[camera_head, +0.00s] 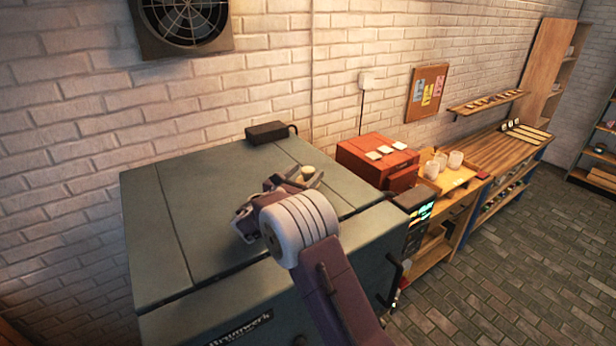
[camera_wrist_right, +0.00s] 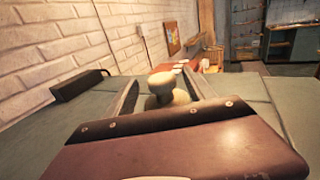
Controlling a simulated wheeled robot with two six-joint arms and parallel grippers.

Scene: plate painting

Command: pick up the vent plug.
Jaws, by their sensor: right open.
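The vent plug (camera_head: 307,172) is a small cream-coloured knob on the grey-green top of the kiln (camera_head: 215,215). In the right wrist view the vent plug (camera_wrist_right: 161,86) has a round head above a wider, flared body. My right gripper (camera_head: 295,181) is open just above the kiln top, with its two fingers (camera_wrist_right: 161,92) spread on either side of the plug. I see a gap between the plug and each finger. The plug's lower part is hidden behind the gripper's body. My left gripper is not in view.
A black box (camera_head: 268,131) with a cable sits at the back edge of the kiln top. A red box (camera_head: 378,158) with pale tiles on it stands right of the kiln, beside several white cups (camera_head: 455,160). A brick wall (camera_head: 80,110) closes the back. The kiln top's left part is clear.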

